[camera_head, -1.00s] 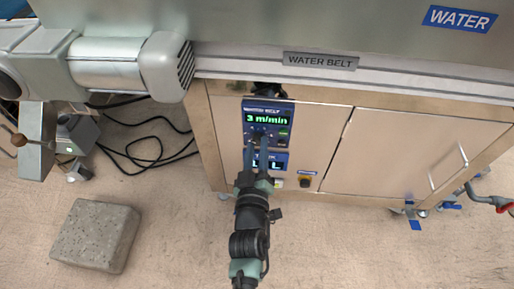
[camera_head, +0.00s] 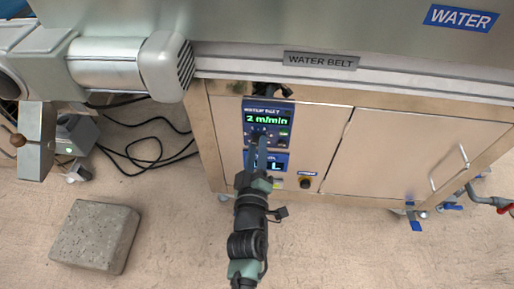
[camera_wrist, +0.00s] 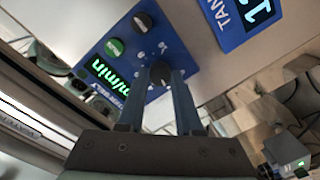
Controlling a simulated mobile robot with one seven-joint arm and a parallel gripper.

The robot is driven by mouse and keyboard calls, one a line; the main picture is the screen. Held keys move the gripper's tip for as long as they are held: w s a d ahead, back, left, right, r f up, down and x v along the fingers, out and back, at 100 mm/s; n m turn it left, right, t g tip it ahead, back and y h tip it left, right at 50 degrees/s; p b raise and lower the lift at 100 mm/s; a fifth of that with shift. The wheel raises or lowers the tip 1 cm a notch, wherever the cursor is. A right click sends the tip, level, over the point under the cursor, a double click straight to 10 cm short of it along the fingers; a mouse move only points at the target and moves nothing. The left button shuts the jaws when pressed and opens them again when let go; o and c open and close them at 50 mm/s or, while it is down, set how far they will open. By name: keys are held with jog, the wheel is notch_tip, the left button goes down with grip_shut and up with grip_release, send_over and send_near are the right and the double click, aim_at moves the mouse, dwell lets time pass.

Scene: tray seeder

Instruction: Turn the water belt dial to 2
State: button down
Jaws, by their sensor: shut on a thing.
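The blue water belt control panel (camera_head: 283,110) is on the front of the machine below the "WATER BELT" label. Its green display (camera_head: 268,121) reads "2 m/min". My gripper (camera_head: 257,143) reaches up to the panel with its fingers at the dial. In the wrist view the dark dial (camera_wrist: 160,72) sits between the fingertips of my gripper (camera_wrist: 164,78), which is shut on it. The fingers hide most of the dial in the head view. A green button (camera_wrist: 114,48) and a dark knob (camera_wrist: 141,22) are beside it on the panel in the wrist view.
A second blue panel (camera_head: 282,160) with a display is just below, partly hidden by my gripper. A dark knob (camera_head: 305,183) is low on the cabinet. A grey block (camera_head: 95,236) and black cables (camera_head: 150,160) lie on the floor at left.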

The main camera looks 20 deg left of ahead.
jog(key=c, duration=0.6)
grip_release()
jog(key=shift+s, duration=0.1)
jog(key=p+v, duration=0.3)
jog(key=v, duration=0.9)
jog(key=shift+s+d, duration=0.15)
jog(key=shift+s, duration=0.25)
